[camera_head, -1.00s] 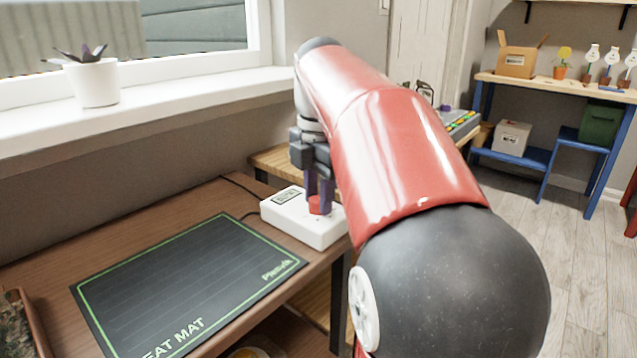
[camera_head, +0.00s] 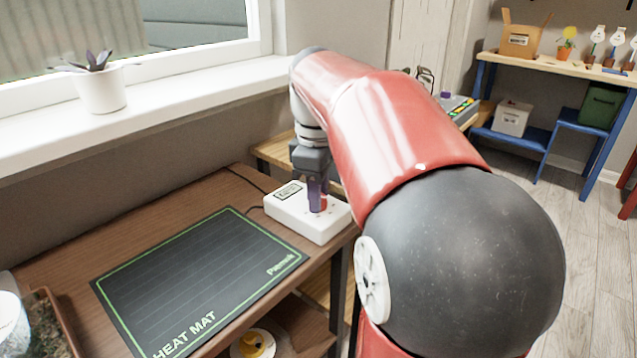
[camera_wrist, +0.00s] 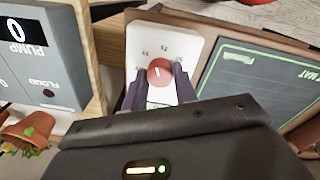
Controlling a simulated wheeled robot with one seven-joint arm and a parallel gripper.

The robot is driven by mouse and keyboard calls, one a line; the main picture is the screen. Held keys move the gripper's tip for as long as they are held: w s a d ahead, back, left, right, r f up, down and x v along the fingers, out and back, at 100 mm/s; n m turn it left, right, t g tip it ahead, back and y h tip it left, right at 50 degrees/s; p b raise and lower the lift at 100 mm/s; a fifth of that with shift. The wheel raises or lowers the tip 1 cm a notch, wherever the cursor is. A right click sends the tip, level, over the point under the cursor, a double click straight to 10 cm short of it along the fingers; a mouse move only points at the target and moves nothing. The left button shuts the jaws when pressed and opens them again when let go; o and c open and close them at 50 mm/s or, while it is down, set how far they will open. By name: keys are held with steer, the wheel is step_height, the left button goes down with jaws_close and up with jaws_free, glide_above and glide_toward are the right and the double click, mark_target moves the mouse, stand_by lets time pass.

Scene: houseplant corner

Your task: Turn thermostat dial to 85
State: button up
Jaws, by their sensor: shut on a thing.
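The thermostat (camera_head: 290,212) is a white box with a small display, on the wooden table at the back right corner. Its red dial (camera_wrist: 160,72) lies between my two purple fingers in the wrist view, with a pale pointer mark on it and small printed numbers around it. My gripper (camera_head: 318,195) points down over the box and is shut on the dial. In the head view the fingers hide most of the dial. The thermostat's display is too small to read in the head view and is mostly hidden by my gripper (camera_wrist: 161,85) in the wrist view.
A black heat mat (camera_head: 200,280) with a green border lies left of the thermostat. A grey pump box (camera_wrist: 45,55) stands on a neighbouring wooden surface. A potted plant (camera_head: 100,88) is on the windowsill. A terracotta pot (camera_wrist: 30,130) shows at the wrist view's left.

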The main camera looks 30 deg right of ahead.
steer(key=m+p, duration=0.2)
steer(key=m, duration=0.3)
steer(key=shift+r+m, duration=0.1)
steer(key=shift+m, duration=0.2)
steer(key=m, duration=1.2)
steer(key=shift+m, duration=0.3)
steer(key=m, duration=0.5)
steer(key=shift+w+m+g, duration=0.1)
steer(key=shift+m+g, duration=0.2)
steer(key=shift+m, duration=0.1)
steer(key=o, duration=1)
